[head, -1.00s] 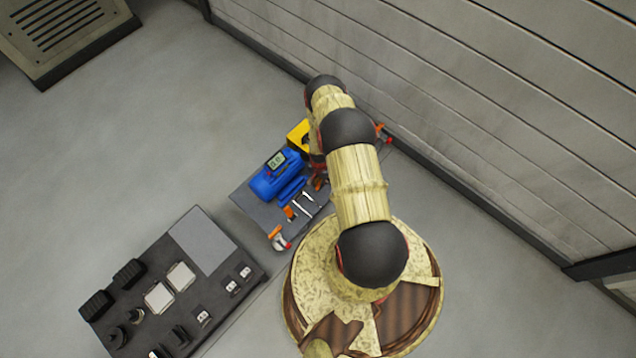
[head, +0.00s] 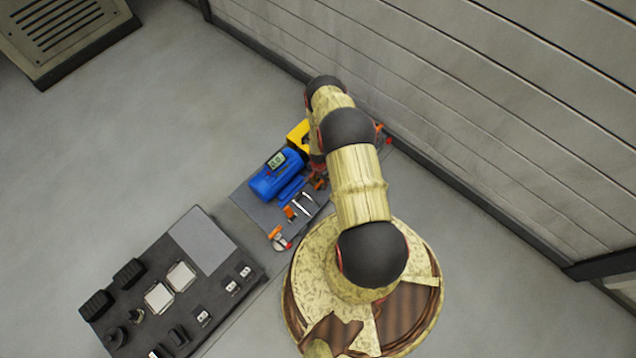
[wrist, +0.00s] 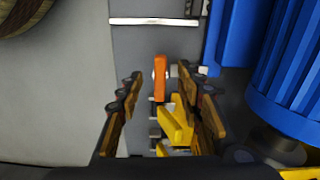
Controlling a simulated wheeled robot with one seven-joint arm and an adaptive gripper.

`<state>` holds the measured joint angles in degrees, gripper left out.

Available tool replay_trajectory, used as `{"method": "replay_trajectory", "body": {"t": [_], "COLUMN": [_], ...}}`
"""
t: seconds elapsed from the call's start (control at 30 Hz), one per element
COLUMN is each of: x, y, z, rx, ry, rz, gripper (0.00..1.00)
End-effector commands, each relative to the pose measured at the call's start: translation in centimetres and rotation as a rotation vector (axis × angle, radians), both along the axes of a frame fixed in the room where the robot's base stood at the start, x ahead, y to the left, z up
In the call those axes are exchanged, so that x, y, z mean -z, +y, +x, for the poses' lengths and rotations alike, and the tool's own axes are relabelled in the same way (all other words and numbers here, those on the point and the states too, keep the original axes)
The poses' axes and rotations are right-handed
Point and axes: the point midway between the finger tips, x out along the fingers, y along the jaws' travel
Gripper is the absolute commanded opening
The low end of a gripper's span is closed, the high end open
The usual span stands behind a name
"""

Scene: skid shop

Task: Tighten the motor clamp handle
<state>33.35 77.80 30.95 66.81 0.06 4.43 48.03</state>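The blue motor (head: 275,178) sits on a grey skid plate (head: 252,208), with its ribbed side (wrist: 287,85) at the right of the wrist view. An orange handle (wrist: 160,78) stands in the middle of the wrist view, next to small metal hardware. A yellow part (wrist: 177,122) lies lower, between the fingers. My gripper (wrist: 160,82) is open, with one finger on each side of the orange handle in the picture. I see gaps on both sides and cannot tell the depth.
A dark board (head: 215,283) with several small fittings lies at the lower left. A yellow part (head: 299,135) stands beside the motor. The panelled wall (head: 480,110) runs close behind my arm. A vented grey box (head: 62,30) stands at the upper left. Open floor lies left.

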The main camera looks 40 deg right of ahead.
Motion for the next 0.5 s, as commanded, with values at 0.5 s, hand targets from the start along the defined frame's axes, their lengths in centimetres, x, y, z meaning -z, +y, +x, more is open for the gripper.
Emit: {"method": "replay_trajectory", "body": {"t": [0.5], "x": [-2.3], "y": [0.0], "z": [0.0], "rx": [0.0], "ry": [0.0], "rz": [0.0], "gripper": [0.36]}}
